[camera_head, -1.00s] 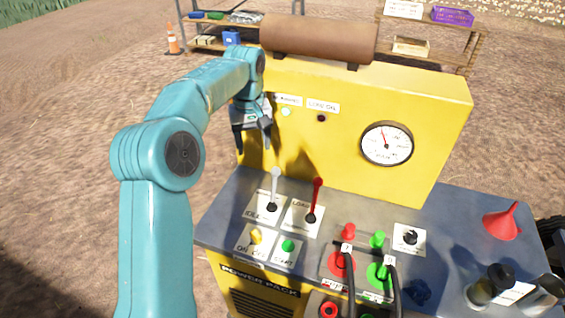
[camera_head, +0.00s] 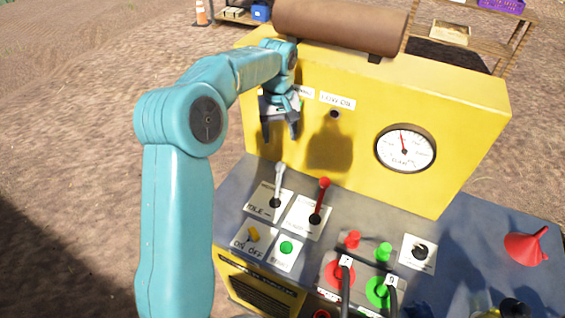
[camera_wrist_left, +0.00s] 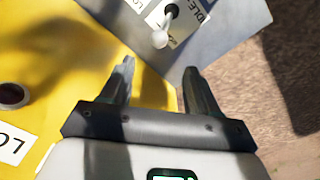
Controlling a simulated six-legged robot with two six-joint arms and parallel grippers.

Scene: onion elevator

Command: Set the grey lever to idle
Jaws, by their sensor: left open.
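The grey lever (camera_head: 279,184) stands on a white plate marked IDLE at the back left of the grey panel, its knob up and leaning toward the yellow back wall. In the left wrist view the grey lever (camera_wrist_left: 162,36) shows its pale round knob beyond the fingertips. My left gripper (camera_head: 281,138) hangs above and behind the lever, in front of the yellow wall, fingers pointing down. In the left wrist view my left gripper (camera_wrist_left: 160,75) is open and empty, apart from the lever. My right gripper is not in view.
A red lever (camera_head: 320,200) stands just right of the grey one. Red and green plugs with cables (camera_head: 345,285) are further right. A gauge (camera_head: 405,149) is on the yellow wall (camera_head: 455,120).

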